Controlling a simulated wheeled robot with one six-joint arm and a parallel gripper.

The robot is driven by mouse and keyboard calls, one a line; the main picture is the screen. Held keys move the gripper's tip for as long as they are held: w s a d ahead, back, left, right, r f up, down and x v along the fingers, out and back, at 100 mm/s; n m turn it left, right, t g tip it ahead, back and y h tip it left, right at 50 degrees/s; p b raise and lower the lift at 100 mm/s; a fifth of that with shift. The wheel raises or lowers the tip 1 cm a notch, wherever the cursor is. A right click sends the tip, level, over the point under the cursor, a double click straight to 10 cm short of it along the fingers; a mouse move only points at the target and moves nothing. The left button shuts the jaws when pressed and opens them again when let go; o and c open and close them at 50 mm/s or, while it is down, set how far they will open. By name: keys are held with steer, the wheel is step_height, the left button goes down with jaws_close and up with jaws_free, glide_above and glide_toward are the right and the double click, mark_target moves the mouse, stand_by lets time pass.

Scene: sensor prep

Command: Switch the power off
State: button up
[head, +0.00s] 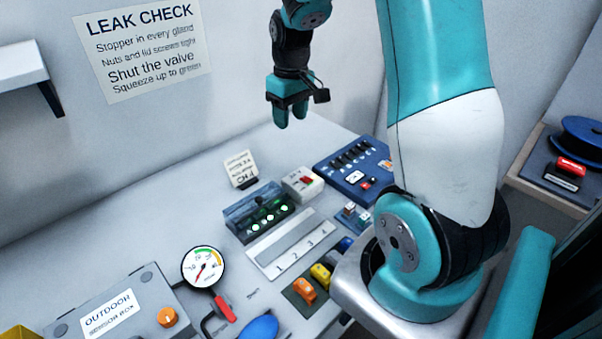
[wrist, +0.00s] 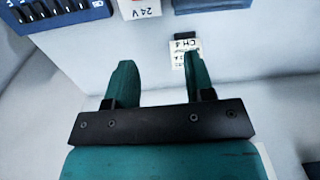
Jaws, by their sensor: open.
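The power unit is probably the small white box with a red rocker switch (head: 303,183) in the middle of the bench. My gripper (head: 291,119) hangs pointing down above the bench, behind and above the white box. Its two teal fingers also show in the wrist view (wrist: 158,65), apart with nothing between them. I cannot tell the switch's position.
Left of the white box is a dark module with green lights (head: 262,215). To its right is a blue panel (head: 340,162). A small card (head: 240,168) stands behind. A numbered strip (head: 294,246), a gauge (head: 204,267) and a grey sensor box (head: 112,310) lie nearer.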

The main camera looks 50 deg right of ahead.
mark_target(302, 177)
steer(key=shift+m, duration=0.3)
steer(key=d+f, duration=0.1)
steer(key=f, duration=0.5)
steer(key=d+f+p, duration=0.1)
steer(key=f, duration=0.5)
steer(key=d+f, duration=0.1)
steer(key=f, duration=0.6)
steer(key=shift+d+p, duration=0.3)
steer(key=shift+d, duration=0.05)
jaws_close()
steer(key=t+b, duration=0.1)
steer(key=b, duration=0.1)
steer(key=s+t+b, duration=0.1)
steer(key=t+b, duration=0.1)
steer(key=shift+f+b, duration=0.15)
steer(key=shift+b, duration=0.25)
steer(key=shift+s+r+t+b, duration=0.1)
steer(key=shift+r+t+b, duration=0.15)
steer(key=shift+t+b, duration=0.45)
steer(key=shift+r, duration=0.2)
